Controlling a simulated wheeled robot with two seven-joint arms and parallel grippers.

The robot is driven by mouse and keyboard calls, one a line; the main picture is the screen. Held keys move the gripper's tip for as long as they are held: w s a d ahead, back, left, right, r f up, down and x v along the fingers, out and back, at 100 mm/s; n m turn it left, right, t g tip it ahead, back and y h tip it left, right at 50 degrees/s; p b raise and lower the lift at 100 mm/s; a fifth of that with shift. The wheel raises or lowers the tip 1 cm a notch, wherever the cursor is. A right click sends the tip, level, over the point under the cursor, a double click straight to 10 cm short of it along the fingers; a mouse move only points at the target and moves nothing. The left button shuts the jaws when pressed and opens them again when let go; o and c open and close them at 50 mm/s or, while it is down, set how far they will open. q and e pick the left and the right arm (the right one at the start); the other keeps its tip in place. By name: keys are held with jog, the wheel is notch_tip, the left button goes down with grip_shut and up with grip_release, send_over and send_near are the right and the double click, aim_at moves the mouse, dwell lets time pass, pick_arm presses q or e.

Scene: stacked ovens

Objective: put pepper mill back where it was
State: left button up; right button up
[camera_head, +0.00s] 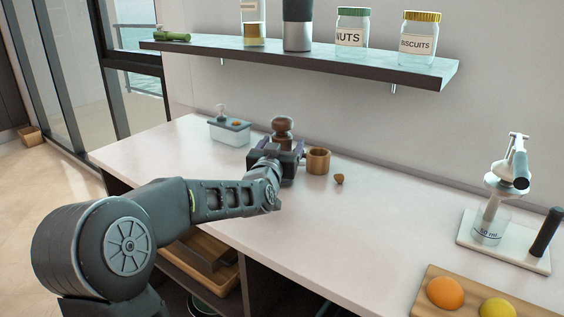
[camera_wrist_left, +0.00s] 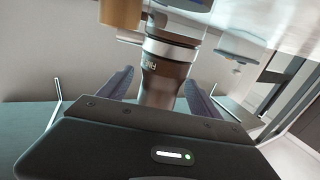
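The pepper mill (camera_head: 282,128), brown with a rounded top, is at the back of the white counter, behind my left gripper in the head view. In the left wrist view the picture is tilted, and the mill (camera_wrist_left: 166,78) shows a dark brown lettered body and a silver band. My left gripper (camera_head: 283,148) is at the mill; in the wrist view its two fingers (camera_wrist_left: 160,78) stand on either side of the body with small gaps, so it looks open. The mill's lower part is hidden in the head view. My right gripper is not in view.
A wooden cup (camera_head: 318,160) stands close right of the gripper, with a small brown nut (camera_head: 339,179) beside it. A lidded container (camera_head: 230,132) is to the left. The shelf (camera_head: 300,58) with jars hangs above. The counter's middle is clear; a dispenser (camera_head: 490,225) stands right.

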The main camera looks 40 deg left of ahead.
pick_arm(q)
grip_shut()
dwell(0.6)
